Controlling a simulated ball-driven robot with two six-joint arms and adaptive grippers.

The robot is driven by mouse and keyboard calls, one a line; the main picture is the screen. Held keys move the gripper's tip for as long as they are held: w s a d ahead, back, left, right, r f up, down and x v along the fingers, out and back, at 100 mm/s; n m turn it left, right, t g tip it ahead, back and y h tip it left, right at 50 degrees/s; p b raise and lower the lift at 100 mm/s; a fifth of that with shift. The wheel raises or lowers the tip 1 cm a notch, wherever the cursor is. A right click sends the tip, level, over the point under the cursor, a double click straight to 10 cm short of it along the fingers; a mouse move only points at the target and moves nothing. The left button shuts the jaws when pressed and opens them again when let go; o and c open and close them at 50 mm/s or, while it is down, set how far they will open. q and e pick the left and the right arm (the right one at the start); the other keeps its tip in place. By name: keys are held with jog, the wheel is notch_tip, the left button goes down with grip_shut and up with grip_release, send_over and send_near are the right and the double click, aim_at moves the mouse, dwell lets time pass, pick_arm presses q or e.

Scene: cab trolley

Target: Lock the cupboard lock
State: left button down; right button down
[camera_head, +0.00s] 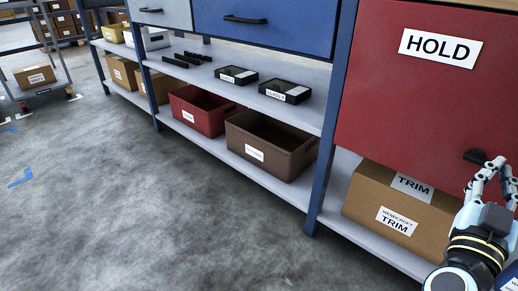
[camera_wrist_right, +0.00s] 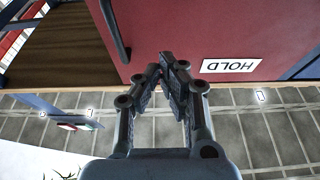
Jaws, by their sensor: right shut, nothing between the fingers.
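A red cupboard front (camera_head: 415,95) with a white HOLD label (camera_head: 440,47) fills the upper right of the head view. The red front (camera_wrist_right: 215,30) also shows in the wrist view, with the label (camera_wrist_right: 231,65) upside down. A small black fitting (camera_head: 475,156) sits low on the front; I cannot tell whether it is the lock or a handle. My right gripper (camera_head: 502,166) is just right of it in the head view. In the wrist view my right gripper (camera_wrist_right: 163,72) is shut and empty, and a dark bar handle (camera_wrist_right: 113,30) lies left of its tips. My left gripper is out of view.
A cardboard box labelled TRIM (camera_head: 385,195) stands below the red front. A blue post (camera_head: 332,125) is left of it. Brown (camera_head: 295,168) and red (camera_head: 190,122) bins stand on the lower shelf. A blue drawer (camera_head: 265,25) is above.

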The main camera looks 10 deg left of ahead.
aim_at(504, 127)
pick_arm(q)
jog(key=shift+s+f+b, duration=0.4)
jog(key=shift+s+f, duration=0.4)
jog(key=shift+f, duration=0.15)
pick_arm(e)
jog(key=shift+w+a+f, duration=0.1)
jog(key=shift+w+f, duration=0.25)
jog(key=shift+f, duration=0.3)
